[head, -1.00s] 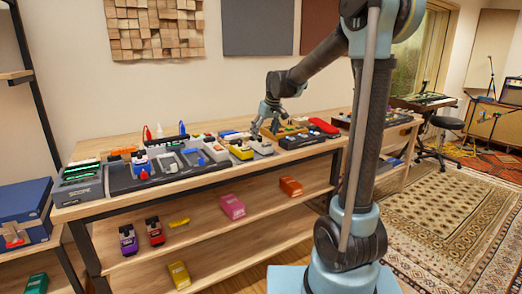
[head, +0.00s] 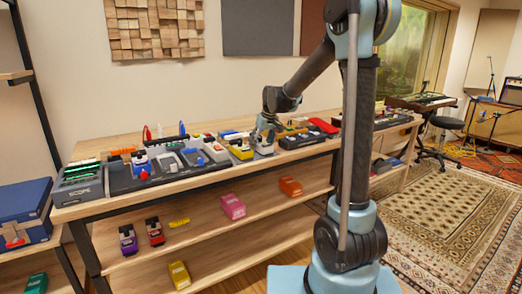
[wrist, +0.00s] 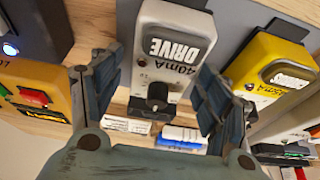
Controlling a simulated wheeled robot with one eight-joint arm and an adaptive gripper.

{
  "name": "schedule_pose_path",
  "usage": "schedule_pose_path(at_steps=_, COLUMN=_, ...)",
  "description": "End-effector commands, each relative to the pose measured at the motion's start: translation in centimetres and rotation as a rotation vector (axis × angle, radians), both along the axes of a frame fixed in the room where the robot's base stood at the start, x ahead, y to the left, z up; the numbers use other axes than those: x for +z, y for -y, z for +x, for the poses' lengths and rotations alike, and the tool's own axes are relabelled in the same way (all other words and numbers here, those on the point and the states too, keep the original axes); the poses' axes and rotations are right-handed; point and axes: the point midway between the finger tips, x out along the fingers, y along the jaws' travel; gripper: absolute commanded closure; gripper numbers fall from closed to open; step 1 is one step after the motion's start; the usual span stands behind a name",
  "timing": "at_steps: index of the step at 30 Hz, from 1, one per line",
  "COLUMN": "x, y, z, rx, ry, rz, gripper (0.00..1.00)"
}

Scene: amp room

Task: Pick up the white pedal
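The white pedal (wrist: 174,52), with a "40mA DRIVE" label and a black knob, lies between my gripper's two fingers in the wrist view. In the head view the white pedal (head: 265,150) is near the front edge of the table, partly hidden by the gripper. My gripper (wrist: 157,82) is open, with one finger on each side of the pedal and gaps visible. In the head view my gripper (head: 265,133) points down, right over the pedal. I cannot tell how far the fingertips reach down beside it.
A yellow pedal (wrist: 270,68) is close on the right in the wrist view, and an orange pedal (wrist: 35,92) is on the left. Several more pedals crowd the wooden table. A lower shelf (head: 205,235) holds several pedals spread apart.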

Motion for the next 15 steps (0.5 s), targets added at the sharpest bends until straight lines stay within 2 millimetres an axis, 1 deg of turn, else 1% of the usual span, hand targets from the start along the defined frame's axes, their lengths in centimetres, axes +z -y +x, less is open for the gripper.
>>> schedule_pose_path(at_steps=1, x=0.01, y=0.00, z=0.00, rx=0.000, ry=0.000, rz=0.000, gripper=0.49)
schedule_pose_path(at_steps=2, x=0.01, y=0.00, z=0.00, rx=0.000, ry=0.000, rz=0.000, gripper=0.56)
schedule_pose_path(at_steps=3, x=0.01, y=0.00, z=0.00, rx=0.000, ry=0.000, rz=0.000, gripper=0.65)
schedule_pose_path(at_steps=5, x=0.01, y=0.01, z=0.00, rx=0.000, ry=0.000, rz=0.000, gripper=0.79)
schedule_pose_path(at_steps=6, x=0.02, y=0.01, z=0.00, rx=0.000, ry=0.000, rz=0.000, gripper=0.88)
schedule_pose_path(at_steps=15, x=0.24, y=0.02, z=0.01, rx=0.000, ry=0.000, rz=0.000, gripper=0.88)
